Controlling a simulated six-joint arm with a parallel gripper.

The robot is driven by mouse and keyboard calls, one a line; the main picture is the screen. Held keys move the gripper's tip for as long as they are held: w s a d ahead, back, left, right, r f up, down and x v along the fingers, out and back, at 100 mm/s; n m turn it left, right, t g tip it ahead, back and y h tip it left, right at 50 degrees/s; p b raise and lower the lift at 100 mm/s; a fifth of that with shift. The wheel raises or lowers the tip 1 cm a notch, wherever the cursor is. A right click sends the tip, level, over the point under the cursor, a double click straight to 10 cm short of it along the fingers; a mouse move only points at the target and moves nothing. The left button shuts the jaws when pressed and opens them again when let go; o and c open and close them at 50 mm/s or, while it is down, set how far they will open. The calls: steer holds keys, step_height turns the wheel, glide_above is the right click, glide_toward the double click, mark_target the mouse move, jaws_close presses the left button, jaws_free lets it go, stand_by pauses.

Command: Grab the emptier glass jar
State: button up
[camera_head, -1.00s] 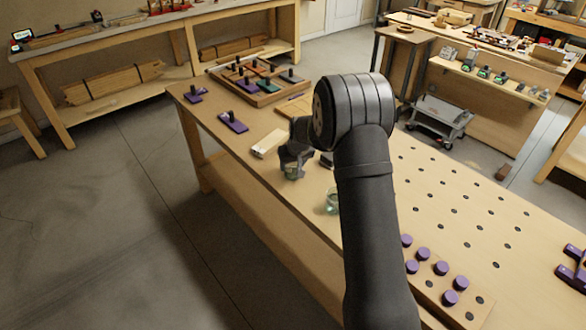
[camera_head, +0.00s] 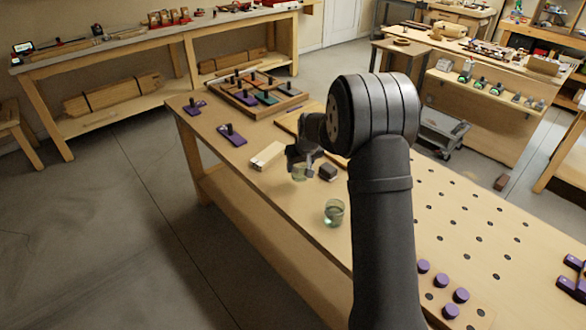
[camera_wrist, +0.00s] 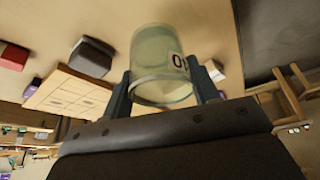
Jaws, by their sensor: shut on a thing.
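My gripper (camera_head: 300,157) is shut on a clear, pale glass jar (camera_head: 300,174), holding it a little above the bench top. In the wrist view the held jar (camera_wrist: 158,62) sits between the two fingers of my gripper (camera_wrist: 163,88). It looks nearly empty and bears a label with dark characters, partly hidden by a finger. The other glass jar (camera_head: 334,213) stands upright on the bench, nearer the camera and to the right, with greenish content in it.
A dark block (camera_head: 328,172) lies just right of the held jar, and a pale wooden block (camera_head: 267,156) to its left. A wooden tray with compartments (camera_head: 262,112) and purple knobbed pieces (camera_head: 232,136) are farther back. Purple pegs (camera_head: 441,279) stand at the front right.

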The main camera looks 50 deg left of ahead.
steer(key=w+d+r, duration=0.4)
steer(key=d+r, duration=0.1)
steer(key=d, duration=0.2)
steer(key=shift+d, duration=0.3)
steer(key=shift+r, duration=0.1)
stand_by(0.3)
stand_by(1.8)
